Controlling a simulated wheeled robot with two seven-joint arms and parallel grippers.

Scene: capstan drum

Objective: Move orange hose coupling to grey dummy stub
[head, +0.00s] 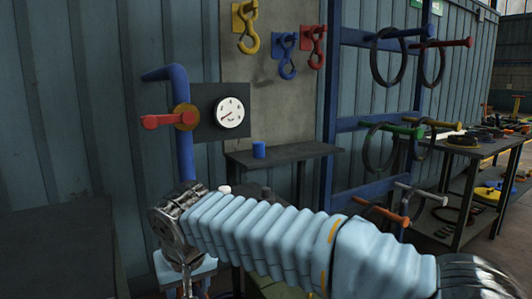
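I cannot make out the orange hose coupling or the grey dummy stub for certain. My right arm, in a pale blue ribbed sleeve, crosses the lower middle of the head view from the right and hides what lies behind it. Its metal wrist is at the lower left, in front of the blue pipe's foot. My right gripper (187,279) points down below the wrist; its fingers are too small and cut off to read. A small white knob (224,189) and a dark rounded top (266,193) show just above the sleeve. My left gripper is not in view.
A blue pipe (182,100) with a red valve handle (165,120) and a gauge (229,112) stands behind. A dark shelf (290,155) holds a blue cup (259,150). A blue rack (345,110) has coloured pegs, including an orange one (381,212), with hoops. A cluttered table (450,151) is right.

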